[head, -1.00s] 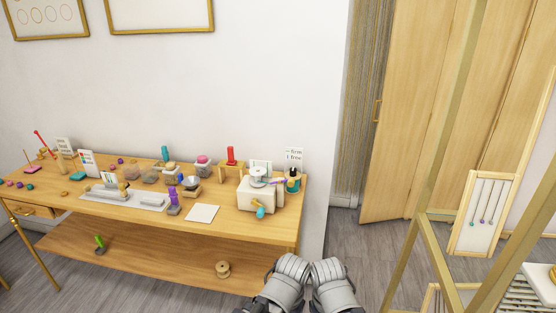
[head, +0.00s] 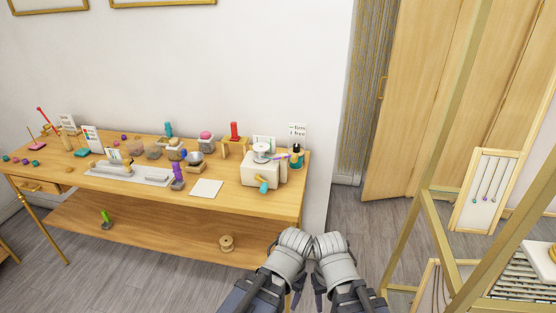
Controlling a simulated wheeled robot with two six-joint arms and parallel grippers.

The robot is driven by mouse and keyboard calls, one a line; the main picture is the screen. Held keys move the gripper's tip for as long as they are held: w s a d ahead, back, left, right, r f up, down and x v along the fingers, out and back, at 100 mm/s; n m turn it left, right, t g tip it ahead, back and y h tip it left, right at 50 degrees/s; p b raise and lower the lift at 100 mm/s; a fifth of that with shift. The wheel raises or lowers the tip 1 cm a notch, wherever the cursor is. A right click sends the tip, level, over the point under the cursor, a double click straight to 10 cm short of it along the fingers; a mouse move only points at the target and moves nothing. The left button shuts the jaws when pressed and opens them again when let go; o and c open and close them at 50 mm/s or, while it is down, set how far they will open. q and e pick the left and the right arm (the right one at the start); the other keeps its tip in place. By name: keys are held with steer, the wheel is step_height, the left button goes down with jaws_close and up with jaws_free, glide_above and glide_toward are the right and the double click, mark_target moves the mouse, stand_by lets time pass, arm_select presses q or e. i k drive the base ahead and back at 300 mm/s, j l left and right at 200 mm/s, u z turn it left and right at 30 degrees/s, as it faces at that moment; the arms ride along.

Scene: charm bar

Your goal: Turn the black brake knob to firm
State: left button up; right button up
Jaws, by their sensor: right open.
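A small white machine (head: 261,170) with a round top stands at the right end of the wooden workbench. Beside it on the right is a small dark knob-like piece (head: 297,150), with teal below it, in front of a card (head: 298,131) reading firm and free. This dark piece looks like the black brake knob; its setting is too small to read. My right gripper (head: 318,287) is open at the bottom, in front of the bench and apart from the knob. My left gripper (head: 281,240) is close beside it; its jaws cannot be made out.
The workbench (head: 235,205) holds charms, cards, a grey tray (head: 128,175) and a white sheet (head: 206,188). A spool (head: 226,243) lies on the lower shelf. A brass-framed rack (head: 432,225) stands at the right. Grey floor lies between.

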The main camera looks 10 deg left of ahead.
mark_target(297, 148)
steer(key=i+j, duration=0.75)
steer(key=j, duration=0.2)
steer(key=l+z, duration=0.05)
